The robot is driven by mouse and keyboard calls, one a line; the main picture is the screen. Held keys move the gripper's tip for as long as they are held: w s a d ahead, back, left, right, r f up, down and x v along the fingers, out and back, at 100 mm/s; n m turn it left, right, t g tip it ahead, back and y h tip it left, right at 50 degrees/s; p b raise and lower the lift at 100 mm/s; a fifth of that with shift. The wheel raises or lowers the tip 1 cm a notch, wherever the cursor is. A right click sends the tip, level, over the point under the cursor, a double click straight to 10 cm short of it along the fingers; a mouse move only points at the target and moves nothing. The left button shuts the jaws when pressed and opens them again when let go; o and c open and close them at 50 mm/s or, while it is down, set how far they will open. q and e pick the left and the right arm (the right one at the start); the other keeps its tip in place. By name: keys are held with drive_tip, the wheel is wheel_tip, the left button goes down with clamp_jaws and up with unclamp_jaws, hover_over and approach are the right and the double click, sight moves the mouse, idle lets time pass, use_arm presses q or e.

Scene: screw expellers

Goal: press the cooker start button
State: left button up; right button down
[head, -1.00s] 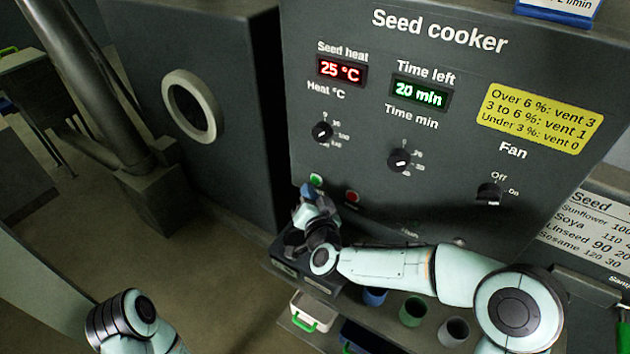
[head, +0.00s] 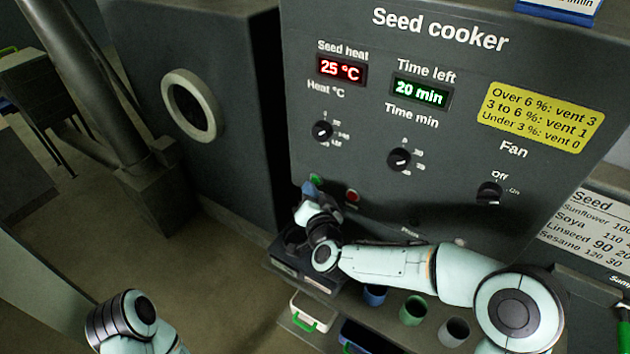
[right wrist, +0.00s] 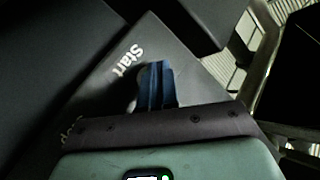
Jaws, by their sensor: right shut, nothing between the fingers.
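The seed cooker panel (head: 340,220) faces me in the head view. Its green start button (head: 315,179) sits at the lower left, with a red button (head: 352,196) to its right. My right gripper (head: 309,187) is shut and empty, its blue fingertips at the green button and partly covering it. I cannot tell whether they touch it. In the right wrist view the shut blue fingers (right wrist: 156,85) point at the panel beside the printed "Start" label (right wrist: 128,59); the button itself is hidden there. My left arm shows at the bottom left of the head view, but its gripper is out of view.
Displays read 25 °C (head: 341,70) and 20 min (head: 420,93). Heat (head: 322,131), time (head: 399,160) and fan (head: 489,194) knobs are on the panel. Below are a ledge with blue, green and grey cups (head: 412,311) and a white bin with green handle (head: 312,312).

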use_arm(q)
drive_tip(key=shift+s+f, duration=0.1)
use_arm(e)
drive_tip(key=shift+w+d, duration=0.35)
drive_tip(key=shift+w, duration=0.1)
idle(0.9)
use_arm(q)
drive_tip(key=shift+s+f+b, duration=0.15)
drive_tip(key=shift+f+b, duration=0.3)
use_arm(e)
drive_tip(key=shift+s+a, duration=0.5)
drive_tip(key=shift+s, duration=0.2)
use_arm(q)
drive_tip(key=shift+s+f+b, duration=0.25)
drive_tip(key=shift+f+b, duration=0.45)
drive_tip(key=shift+f, duration=0.05)
use_arm(e)
drive_tip(key=shift+s+a, duration=0.75)
drive_tip(key=shift+s, duration=0.3)
drive_tip(key=shift+s+a, duration=0.75)
drive_tip(key=shift+s, duration=0.25)
